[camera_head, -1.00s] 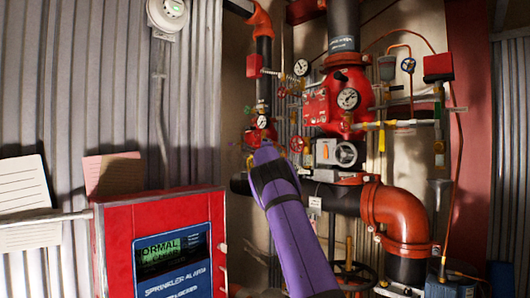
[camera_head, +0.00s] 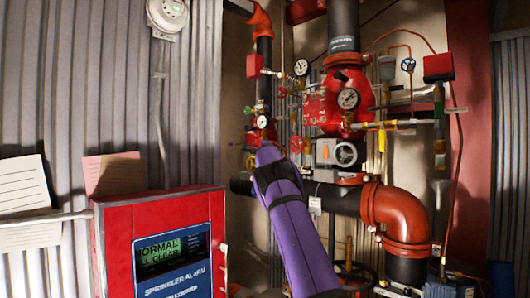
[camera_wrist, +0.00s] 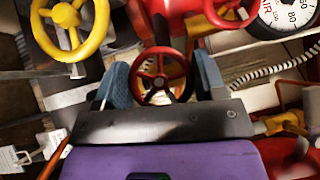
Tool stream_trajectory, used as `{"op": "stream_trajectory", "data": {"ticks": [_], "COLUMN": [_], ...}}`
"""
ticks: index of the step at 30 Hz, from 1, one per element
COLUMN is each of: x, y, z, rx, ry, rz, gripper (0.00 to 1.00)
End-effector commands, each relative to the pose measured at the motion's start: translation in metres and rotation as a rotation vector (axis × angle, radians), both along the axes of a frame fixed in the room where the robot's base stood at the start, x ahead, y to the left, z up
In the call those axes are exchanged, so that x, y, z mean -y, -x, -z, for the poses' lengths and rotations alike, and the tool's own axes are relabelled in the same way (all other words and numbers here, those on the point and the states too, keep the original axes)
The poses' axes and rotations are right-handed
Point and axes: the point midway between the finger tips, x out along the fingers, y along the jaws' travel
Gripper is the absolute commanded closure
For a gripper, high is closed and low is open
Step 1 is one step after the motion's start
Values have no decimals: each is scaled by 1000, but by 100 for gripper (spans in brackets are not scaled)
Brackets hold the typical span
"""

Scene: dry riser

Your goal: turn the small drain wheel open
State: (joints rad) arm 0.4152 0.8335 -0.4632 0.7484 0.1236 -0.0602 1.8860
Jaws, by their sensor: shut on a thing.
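In the wrist view a small red spoked wheel (camera_wrist: 158,78) sits between the two blue-grey fingers of my gripper (camera_wrist: 160,85). The fingers are shut on its rim from left and right. The wheel faces the wrist camera, with its hub and spokes showing. I cannot tell from the frames how far it is turned. In the head view my purple arm hides the fingers and the held wheel.
A yellow wheel (camera_wrist: 70,25) is close at the upper left of the wrist view, and a gauge (camera_wrist: 288,12) at the upper right. In the head view, a red valve body (camera_head: 335,100), an orange elbow pipe (camera_head: 400,215) and a red alarm panel (camera_head: 110,225) crowd the space.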

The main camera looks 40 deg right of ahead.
Motion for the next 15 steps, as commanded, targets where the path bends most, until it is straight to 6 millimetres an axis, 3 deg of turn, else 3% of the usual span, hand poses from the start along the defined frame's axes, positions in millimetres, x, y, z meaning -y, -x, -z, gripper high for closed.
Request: {"op": "stream_trajectory", "data": {"ticks": [15], "x": [0], "y": [-1], "z": [1], "rx": [-336], "ry": [26], "rz": [0], "gripper": [59]}}
